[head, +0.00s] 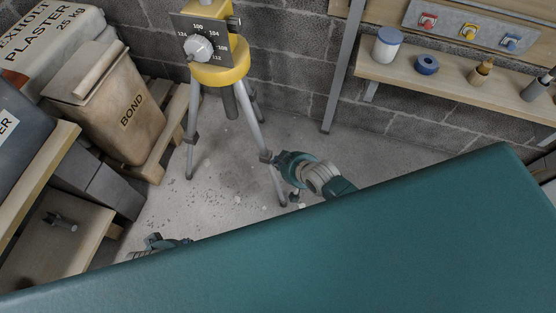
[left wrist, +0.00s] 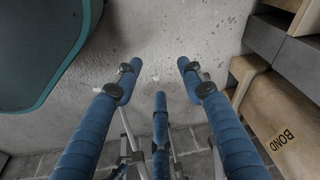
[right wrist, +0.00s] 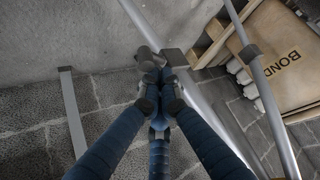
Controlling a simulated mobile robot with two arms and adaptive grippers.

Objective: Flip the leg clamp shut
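The yellow-headed tripod (head: 220,72) stands on the floor with grey legs and dark leg clamps. One leg clamp (head: 267,156) is right beside my right gripper (head: 277,160). In the right wrist view that clamp (right wrist: 174,58) sits on a slanting grey leg, with a short grey lever (right wrist: 147,58) sticking out beside it. My right gripper (right wrist: 158,82) has its fingers drawn together, with the tips at the lever. Contact is hard to tell. My left gripper (head: 160,243) is low at the left, and its fingers (left wrist: 160,82) are spread and empty.
A BOND bag (head: 125,108) and a plaster sack (head: 50,45) stand at left by wooden shelving. A wall shelf (head: 455,90) with a jar and blue tape is at right. A large teal surface fills the front. Open concrete floor lies around the tripod.

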